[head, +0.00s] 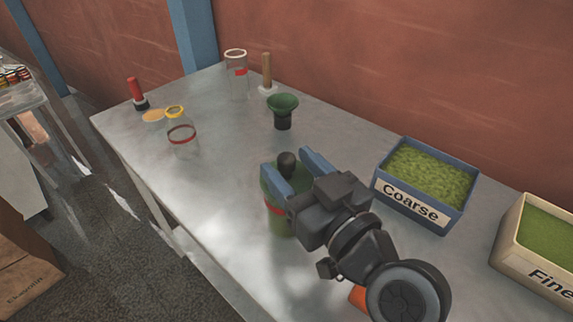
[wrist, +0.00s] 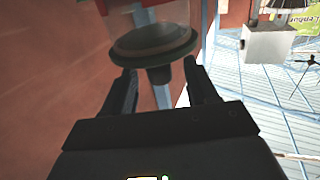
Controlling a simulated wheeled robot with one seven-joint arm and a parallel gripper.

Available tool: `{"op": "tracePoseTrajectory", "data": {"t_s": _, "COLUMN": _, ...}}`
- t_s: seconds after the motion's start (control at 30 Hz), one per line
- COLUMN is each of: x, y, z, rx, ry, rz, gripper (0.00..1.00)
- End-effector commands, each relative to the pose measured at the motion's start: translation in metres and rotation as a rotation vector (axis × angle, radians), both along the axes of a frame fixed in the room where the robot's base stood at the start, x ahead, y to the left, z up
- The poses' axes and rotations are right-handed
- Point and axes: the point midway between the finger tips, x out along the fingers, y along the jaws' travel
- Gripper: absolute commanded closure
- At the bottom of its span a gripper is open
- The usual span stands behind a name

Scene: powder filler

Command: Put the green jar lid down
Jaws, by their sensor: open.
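The green jar lid (wrist: 150,42), a dark disc with a black knob (wrist: 158,75), sits at the mouth of a jar in the wrist view. In the head view the jar (head: 281,222) is green with a red band and stands upright on the table, partly hidden by my gripper (head: 289,160). The knob shows between the two blue fingers; the lid's disc is mostly hidden there. In the wrist view my gripper (wrist: 160,70) is open, one finger on each side of the knob, with gaps visible. Whether the lid is fully seated, I cannot tell.
A blue "Coarse" bin (head: 410,213) and a cream "Fine" bin (head: 507,243) stand at right. The table (head: 215,195) is clear left of the jar.

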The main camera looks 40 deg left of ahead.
Motion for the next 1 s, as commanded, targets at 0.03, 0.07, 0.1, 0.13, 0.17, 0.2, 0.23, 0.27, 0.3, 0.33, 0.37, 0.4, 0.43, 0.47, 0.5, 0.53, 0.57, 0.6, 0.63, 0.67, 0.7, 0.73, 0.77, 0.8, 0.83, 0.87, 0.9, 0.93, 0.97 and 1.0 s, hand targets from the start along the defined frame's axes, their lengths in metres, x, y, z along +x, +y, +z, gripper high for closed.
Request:
{"op": "tracePoseTrajectory", "data": {"t_s": 0.03, "x": 0.003, "y": 0.007, "z": 0.003, "rx": 0.001, "ry": 0.001, "rz": 0.0, "gripper": 0.42}}
{"op": "tracePoseTrajectory", "data": {"t_s": 0.07, "x": 0.004, "y": 0.01, "z": 0.002, "rx": 0.001, "ry": 0.001, "rz": 0.0, "gripper": 0.42}}
{"op": "tracePoseTrajectory", "data": {"t_s": 0.1, "x": 0.005, "y": 0.013, "z": 0.002, "rx": 0.001, "ry": 0.001, "rz": 0.0, "gripper": 0.42}}
{"op": "tracePoseTrajectory", "data": {"t_s": 0.13, "x": 0.006, "y": 0.015, "z": 0.001, "rx": 0.0, "ry": 0.001, "rz": 0.0, "gripper": 0.42}}
{"op": "tracePoseTrajectory", "data": {"t_s": 0.17, "x": 0.006, "y": 0.016, "z": 0.001, "rx": 0.0, "ry": 0.001, "rz": 0.0, "gripper": 0.42}}
{"op": "tracePoseTrajectory", "data": {"t_s": 0.2, "x": 0.007, "y": 0.017, "z": 0.0, "rx": 0.0, "ry": 0.001, "rz": -0.001, "gripper": 0.42}}
{"op": "tracePoseTrajectory", "data": {"t_s": 0.23, "x": 0.007, "y": 0.017, "z": 0.0, "rx": 0.0, "ry": 0.001, "rz": -0.001, "gripper": 0.42}}
{"op": "tracePoseTrajectory", "data": {"t_s": 0.27, "x": 0.007, "y": 0.017, "z": 0.0, "rx": 0.0, "ry": 0.001, "rz": -0.001, "gripper": 0.42}}
{"op": "tracePoseTrajectory", "data": {"t_s": 0.3, "x": 0.007, "y": 0.017, "z": 0.0, "rx": 0.0, "ry": 0.0, "rz": -0.002, "gripper": 0.42}}
{"op": "tracePoseTrajectory", "data": {"t_s": 0.33, "x": 0.007, "y": 0.017, "z": 0.0, "rx": 0.0, "ry": 0.0, "rz": -0.002, "gripper": 0.42}}
{"op": "tracePoseTrajectory", "data": {"t_s": 0.37, "x": 0.007, "y": 0.017, "z": 0.0, "rx": 0.0, "ry": 0.0, "rz": -0.002, "gripper": 0.42}}
{"op": "tracePoseTrajectory", "data": {"t_s": 0.4, "x": 0.007, "y": 0.017, "z": 0.0, "rx": 0.0, "ry": 0.0, "rz": -0.002, "gripper": 0.42}}
{"op": "tracePoseTrajectory", "data": {"t_s": 0.43, "x": 0.007, "y": 0.017, "z": 0.0, "rx": 0.0, "ry": 0.0, "rz": -0.002, "gripper": 0.44}}
{"op": "tracePoseTrajectory", "data": {"t_s": 0.47, "x": 0.007, "y": 0.017, "z": 0.0, "rx": 0.0, "ry": 0.0, "rz": -0.002, "gripper": 0.47}}
{"op": "tracePoseTrajectory", "data": {"t_s": 0.5, "x": 0.007, "y": 0.017, "z": 0.0, "rx": 0.0, "ry": 0.0, "rz": -0.002, "gripper": 0.51}}
{"op": "tracePoseTrajectory", "data": {"t_s": 0.53, "x": 0.007, "y": 0.017, "z": 0.0, "rx": 0.0, "ry": 0.0, "rz": -0.002, "gripper": 0.54}}
{"op": "tracePoseTrajectory", "data": {"t_s": 0.57, "x": 0.007, "y": 0.017, "z": 0.0, "rx": 0.0, "ry": 0.0, "rz": -0.002, "gripper": 0.57}}
{"op": "tracePoseTrajectory", "data": {"t_s": 0.6, "x": 0.007, "y": 0.017, "z": 0.0, "rx": 0.0, "ry": 0.0, "rz": -0.002, "gripper": 0.6}}
{"op": "tracePoseTrajectory", "data": {"t_s": 0.63, "x": 0.007, "y": 0.017, "z": 0.0, "rx": 0.0, "ry": 0.0, "rz": -0.001, "gripper": 0.63}}
{"op": "tracePoseTrajectory", "data": {"t_s": 0.67, "x": 0.007, "y": 0.017, "z": 0.0, "rx": 0.0, "ry": 0.0, "rz": -0.001, "gripper": 0.66}}
{"op": "tracePoseTrajectory", "data": {"t_s": 0.7, "x": 0.007, "y": 0.017, "z": 0.0, "rx": 0.0, "ry": 0.0, "rz": -0.001, "gripper": 0.7}}
{"op": "tracePoseTrajectory", "data": {"t_s": 0.73, "x": 0.007, "y": 0.017, "z": 0.0, "rx": 0.0, "ry": 0.0, "rz": -0.001, "gripper": 0.73}}
{"op": "tracePoseTrajectory", "data": {"t_s": 0.77, "x": 0.007, "y": 0.017, "z": 0.0, "rx": 0.0, "ry": 0.0, "rz": -0.001, "gripper": 0.76}}
{"op": "tracePoseTrajectory", "data": {"t_s": 0.8, "x": 0.007, "y": 0.017, "z": 0.0, "rx": 0.0, "ry": 0.0, "rz": -0.001, "gripper": 0.8}}
{"op": "tracePoseTrajectory", "data": {"t_s": 0.83, "x": 0.007, "y": 0.017, "z": 0.0, "rx": 0.0, "ry": 0.0, "rz": -0.001, "gripper": 0.82}}
{"op": "tracePoseTrajectory", "data": {"t_s": 0.87, "x": 0.007, "y": 0.017, "z": 0.0, "rx": 0.0, "ry": 0.0, "rz": -0.001, "gripper": 0.85}}
{"op": "tracePoseTrajectory", "data": {"t_s": 0.9, "x": 0.007, "y": 0.017, "z": 0.0, "rx": 0.0, "ry": 0.0, "rz": -0.001, "gripper": 0.89}}
{"op": "tracePoseTrajectory", "data": {"t_s": 0.93, "x": 0.007, "y": 0.017, "z": 0.0, "rx": 0.0, "ry": 0.0, "rz": -0.001, "gripper": 0.92}}
{"op": "tracePoseTrajectory", "data": {"t_s": 0.97, "x": 0.007, "y": 0.017, "z": 0.0, "rx": 0.0, "ry": 0.0, "rz": -0.001, "gripper": 0.95}}
{"op": "tracePoseTrajectory", "data": {"t_s": 1.0, "x": 0.007, "y": 0.017, "z": 0.0, "rx": 0.001, "ry": 0.0, "rz": -0.001, "gripper": 0.99}}
